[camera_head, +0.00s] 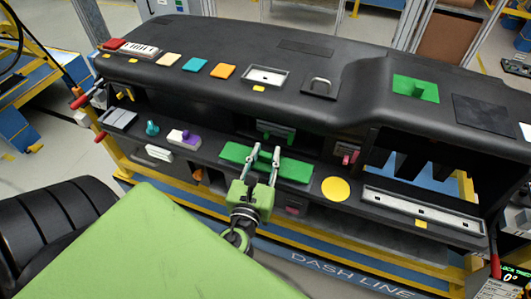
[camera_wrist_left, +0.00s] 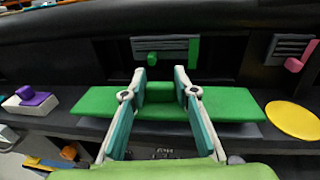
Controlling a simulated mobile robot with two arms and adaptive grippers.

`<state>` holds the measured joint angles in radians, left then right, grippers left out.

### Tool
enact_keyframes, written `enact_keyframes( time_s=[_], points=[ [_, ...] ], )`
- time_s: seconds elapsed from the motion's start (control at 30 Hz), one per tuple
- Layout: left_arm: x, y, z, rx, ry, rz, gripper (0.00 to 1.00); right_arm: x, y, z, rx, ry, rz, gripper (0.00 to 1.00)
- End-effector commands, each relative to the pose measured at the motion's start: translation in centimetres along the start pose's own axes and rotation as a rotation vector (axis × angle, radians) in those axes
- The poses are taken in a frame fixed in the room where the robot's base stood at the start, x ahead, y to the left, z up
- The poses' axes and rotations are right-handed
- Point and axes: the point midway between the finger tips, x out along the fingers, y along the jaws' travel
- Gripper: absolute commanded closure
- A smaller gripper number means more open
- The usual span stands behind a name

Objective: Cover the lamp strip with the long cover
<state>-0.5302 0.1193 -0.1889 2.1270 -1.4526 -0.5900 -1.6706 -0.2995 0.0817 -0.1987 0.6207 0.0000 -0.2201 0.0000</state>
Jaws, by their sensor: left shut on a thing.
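The long cover (camera_head: 292,170) is a flat green plate with a raised green block at its middle. It lies level at the front edge of the dashboard's lower shelf; I cannot tell whether it rests there or hangs just above. My left gripper (camera_head: 264,154) is shut on the block, which shows between its fingers in the left wrist view, with the plate (camera_wrist_left: 100,101) reaching out to both sides. The lamp strip (camera_head: 415,209) is a long pale recessed strip with small dark spots, uncovered, on the shelf's right part. My right gripper is not in view.
A yellow disc (camera_head: 336,189) lies between the cover and the lamp strip. A white block with a purple top (camera_head: 184,138) and a teal knob (camera_head: 152,128) stand left of the cover. The dashboard's upper ledge (camera_head: 300,108) overhangs behind. A red handle (camera_head: 494,262) is at the right end.

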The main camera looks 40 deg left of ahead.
Motion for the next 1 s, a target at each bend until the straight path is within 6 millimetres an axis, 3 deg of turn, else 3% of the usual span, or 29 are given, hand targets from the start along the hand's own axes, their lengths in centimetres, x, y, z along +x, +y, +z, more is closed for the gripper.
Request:
enact_keyframes(
  time_s=[0.8,0.83,0.9,1.0],
  points=[
    [0.06,0.0,-1.01,0.0,-0.001,0.0,0.95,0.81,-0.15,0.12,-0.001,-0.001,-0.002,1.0],
    [0.06,0.0,-1.0,0.0,-0.001,0.0,0.7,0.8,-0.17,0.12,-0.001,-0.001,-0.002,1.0],
    [0.06,0.0,-0.95,0.0,-0.001,0.0,0.53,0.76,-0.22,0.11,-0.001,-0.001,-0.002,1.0],
    [0.06,0.0,-0.95,0.0,-0.001,0.0,0.53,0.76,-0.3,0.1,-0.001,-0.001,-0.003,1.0]
  ],
)
